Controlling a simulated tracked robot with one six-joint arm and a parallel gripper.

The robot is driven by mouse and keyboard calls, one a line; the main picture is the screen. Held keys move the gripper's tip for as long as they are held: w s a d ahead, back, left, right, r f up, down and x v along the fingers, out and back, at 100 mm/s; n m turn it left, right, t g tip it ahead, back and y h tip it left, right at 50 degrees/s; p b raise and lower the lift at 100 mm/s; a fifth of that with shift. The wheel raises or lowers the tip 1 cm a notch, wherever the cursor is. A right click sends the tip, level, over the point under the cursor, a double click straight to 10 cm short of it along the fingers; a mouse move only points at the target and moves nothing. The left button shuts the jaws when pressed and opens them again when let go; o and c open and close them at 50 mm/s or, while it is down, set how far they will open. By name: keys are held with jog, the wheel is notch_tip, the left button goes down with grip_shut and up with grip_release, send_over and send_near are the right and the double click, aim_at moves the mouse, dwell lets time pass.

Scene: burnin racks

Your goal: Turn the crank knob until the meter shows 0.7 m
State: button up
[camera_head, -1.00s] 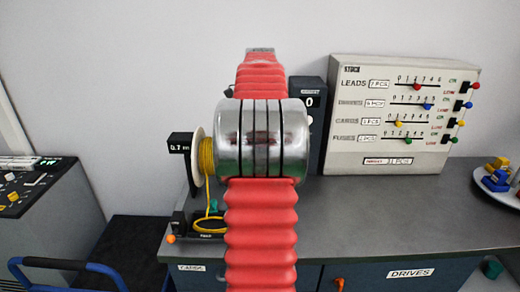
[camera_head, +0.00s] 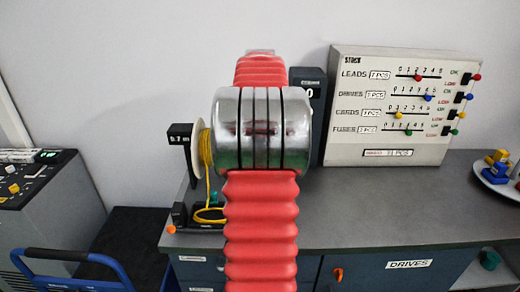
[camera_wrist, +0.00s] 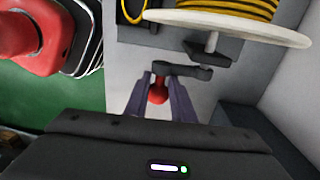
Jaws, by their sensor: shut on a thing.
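The crank knob (camera_wrist: 157,92) is red and sits at the end of a dark crank arm (camera_wrist: 190,71) in the wrist view. My gripper (camera_wrist: 158,84) is shut on the knob, one finger on each side. The white-flanged spool (camera_wrist: 230,27) with yellow cord (camera_wrist: 215,6) is above the crank; in the head view the spool (camera_head: 198,150) is partly hidden behind my arm. The small black meter (camera_head: 180,134) beside the spool appears to read 0.7 m, though the digits are small. My gripper and the crank are hidden in the head view.
The grey bench (camera_head: 350,195) has free room to the right of my arm. A stock board (camera_head: 390,105) with sliders stands behind. A round tray (camera_head: 498,184) with blocks is at the far right. A blue-handled cart (camera_head: 75,262) and a console (camera_head: 40,185) are at the left.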

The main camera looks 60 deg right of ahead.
jog(key=shift+s+d+f, duration=0.1)
jog(key=shift+f, duration=0.4)
jog(key=o, duration=1.1)
jog(key=shift+o, duration=0.2)
jog(key=shift+r, duration=0.1)
notch_tip(320, 180, up, 13)
jog(key=shift+w+d+r, duration=0.2)
jog(key=shift+w+d, duration=0.1)
jog(key=shift+d, duration=0.15)
